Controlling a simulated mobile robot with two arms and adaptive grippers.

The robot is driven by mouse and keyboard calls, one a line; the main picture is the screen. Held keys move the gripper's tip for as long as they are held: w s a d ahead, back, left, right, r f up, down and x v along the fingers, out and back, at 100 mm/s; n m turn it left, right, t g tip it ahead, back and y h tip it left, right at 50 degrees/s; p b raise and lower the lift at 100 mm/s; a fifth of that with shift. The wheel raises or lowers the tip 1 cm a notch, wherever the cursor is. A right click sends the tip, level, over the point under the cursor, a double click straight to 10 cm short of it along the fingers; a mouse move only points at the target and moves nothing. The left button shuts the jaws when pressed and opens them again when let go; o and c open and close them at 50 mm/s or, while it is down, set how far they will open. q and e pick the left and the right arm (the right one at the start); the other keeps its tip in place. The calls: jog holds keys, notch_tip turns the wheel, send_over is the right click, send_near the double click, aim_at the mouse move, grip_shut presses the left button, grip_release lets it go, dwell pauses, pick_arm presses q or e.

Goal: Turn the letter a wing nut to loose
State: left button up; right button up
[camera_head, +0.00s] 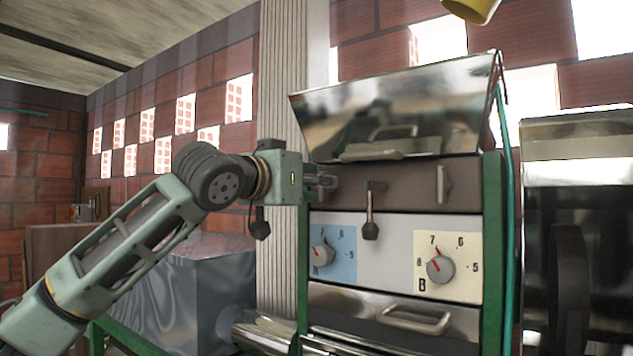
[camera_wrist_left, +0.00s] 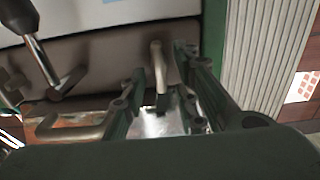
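The letter A wing nut (camera_wrist_left: 157,66) is a pale metal bar on the brown strip of the machine, above the blue panel (camera_head: 332,252) that carries the A dial. In the left wrist view, which looks turned over, it lies between the fingers of my left gripper (camera_wrist_left: 162,72). The fingers are apart, with gaps beside the nut. In the head view my left gripper (camera_head: 322,184) reaches the strip from the left and largely hides this nut. The other wing nut (camera_head: 443,185) stands upright above the yellow B panel (camera_head: 464,265). My right gripper is out of view.
A dark-ended lever (camera_head: 370,212) hangs between the two nuts, right of my left gripper; it also shows in the left wrist view (camera_wrist_left: 45,62). A shiny metal hopper (camera_head: 405,108) overhangs the strip. A green post (camera_head: 304,265) edges the machine's left side.

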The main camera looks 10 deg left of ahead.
pick_arm(q)
jog(key=shift+w, duration=0.1)
jog(key=c, duration=0.4)
jog(key=shift+d, duration=0.1)
grip_shut()
jog(key=shift+w+a+f+n+b, duration=0.15)
jog(key=shift+f+n+b, duration=0.2)
jog(key=shift+n, duration=2.6)
jog(key=shift+a+f+n+b, duration=0.1)
jog(key=shift+n+b, duration=0.4)
jog(key=shift+n, duration=2.4)
jog(key=shift+w+a+f+n+b, duration=0.15)
jog(key=shift+f+n+b, duration=0.2)
jog(key=shift+n, duration=2.6)
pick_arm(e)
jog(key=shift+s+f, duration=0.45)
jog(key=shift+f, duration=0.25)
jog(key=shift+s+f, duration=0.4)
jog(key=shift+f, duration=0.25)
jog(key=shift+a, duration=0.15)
pick_arm(q)
jog(key=shift+o, duration=0.7)
grip_release()
jog(key=o, duration=0.4)
jog(key=shift+s+a+r, duration=0.2)
jog(key=shift+s, duration=0.05)
